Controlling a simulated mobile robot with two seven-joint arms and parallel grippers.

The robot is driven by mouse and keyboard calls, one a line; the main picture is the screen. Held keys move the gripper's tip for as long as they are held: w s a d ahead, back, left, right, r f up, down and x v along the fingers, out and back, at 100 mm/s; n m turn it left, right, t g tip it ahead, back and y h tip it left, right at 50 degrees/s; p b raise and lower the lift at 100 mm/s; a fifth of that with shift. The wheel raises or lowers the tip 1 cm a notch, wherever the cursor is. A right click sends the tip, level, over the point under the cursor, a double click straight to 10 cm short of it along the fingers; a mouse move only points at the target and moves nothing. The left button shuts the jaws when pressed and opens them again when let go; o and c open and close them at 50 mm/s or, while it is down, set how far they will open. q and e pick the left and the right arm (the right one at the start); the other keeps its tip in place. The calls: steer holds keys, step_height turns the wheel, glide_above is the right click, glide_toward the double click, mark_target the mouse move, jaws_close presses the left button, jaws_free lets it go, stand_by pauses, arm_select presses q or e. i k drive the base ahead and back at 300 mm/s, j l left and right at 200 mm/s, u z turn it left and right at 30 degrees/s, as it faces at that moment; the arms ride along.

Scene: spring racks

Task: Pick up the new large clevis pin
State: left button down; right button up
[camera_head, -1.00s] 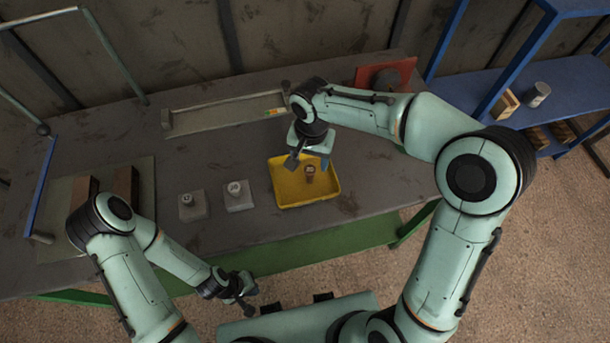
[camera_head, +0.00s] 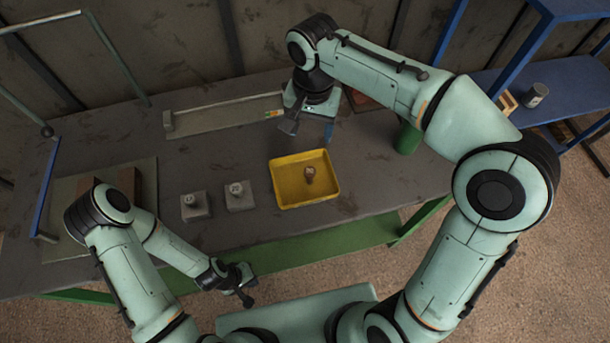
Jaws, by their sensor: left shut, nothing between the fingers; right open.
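A yellow tray (camera_head: 334,199) stands on the bench, with one small brownish pin-like part (camera_head: 309,175) inside. It is too small for me to tell whether this is the new large clevis pin. Two grey blocks, a left one (camera_head: 194,213) and a right one (camera_head: 239,203), stand left of the tray, each with a small pale metallic piece on top. My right gripper (camera_head: 309,130) is open and empty, pointing down above the bench just behind the tray. My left gripper (camera_head: 243,286) is shut and empty in front of the bench edge, well away from the tray.
A long grey fixture (camera_head: 222,115) lies at the back of the bench. A framed stand with brown blocks (camera_head: 125,184) is at the left. A green cylinder (camera_head: 407,138) stands under my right arm. A blue shelf (camera_head: 578,84) at the right holds a can (camera_head: 536,95).

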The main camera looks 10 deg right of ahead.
mark_target(235, 189)
steer(key=k, duration=1)
